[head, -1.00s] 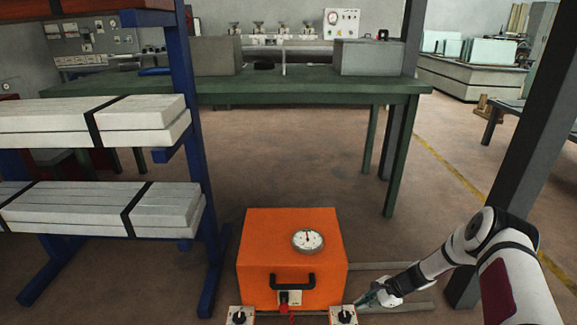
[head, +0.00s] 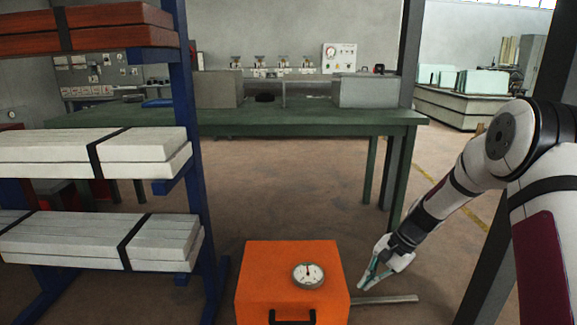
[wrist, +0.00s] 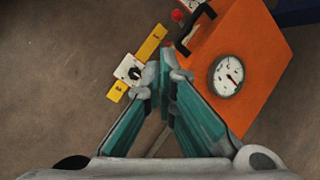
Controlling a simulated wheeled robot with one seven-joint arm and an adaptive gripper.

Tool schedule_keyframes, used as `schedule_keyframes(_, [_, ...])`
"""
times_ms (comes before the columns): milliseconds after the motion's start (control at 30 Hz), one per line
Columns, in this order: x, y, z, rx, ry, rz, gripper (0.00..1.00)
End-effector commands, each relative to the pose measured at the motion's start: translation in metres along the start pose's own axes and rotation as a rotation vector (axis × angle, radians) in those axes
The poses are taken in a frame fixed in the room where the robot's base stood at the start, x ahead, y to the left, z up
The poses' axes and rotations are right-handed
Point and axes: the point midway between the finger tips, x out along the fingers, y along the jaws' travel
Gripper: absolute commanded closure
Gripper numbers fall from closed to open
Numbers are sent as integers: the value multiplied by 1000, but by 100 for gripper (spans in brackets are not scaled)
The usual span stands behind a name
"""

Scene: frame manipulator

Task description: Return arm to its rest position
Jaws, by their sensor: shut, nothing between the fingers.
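My gripper (head: 366,284) is at the lower right in the head view, just right of the orange box (head: 290,275) and apart from it. Its teal fingers also show in the wrist view (wrist: 163,75), with the tips together and nothing between them. The arm reaches in from the right edge, bent at a raised joint. The orange box carries a round white gauge (head: 308,275) on top and a black handle (head: 292,316) on its front. In the wrist view a white panel with a black knob (wrist: 130,72) and yellow ends lies below the gripper.
A blue rack (head: 190,130) with strapped white beams (head: 95,155) stands at left. A green table (head: 270,120) with grey blocks stands behind. A dark post (head: 500,250) rises close to the arm at right. Floor between the box and table is clear.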

Motion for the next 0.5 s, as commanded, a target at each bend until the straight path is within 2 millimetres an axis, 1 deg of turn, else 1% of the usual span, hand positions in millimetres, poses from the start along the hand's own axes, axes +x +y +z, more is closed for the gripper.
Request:
schedule_keyframes(33, [-20,-4,17,-45,13,17,100])
schedule_keyframes(167, [-62,-6,62,-146,30,66,100])
schedule_keyframes(200, [-74,-5,75,-176,36,81,100])
schedule_keyframes(267, [-91,-2,96,-220,45,103,100])
schedule_keyframes(300, [-102,1,110,-249,51,119,100])
schedule_keyframes(367, [-118,5,131,-290,61,141,100])
schedule_keyframes(500, [-150,23,180,-381,83,193,100])
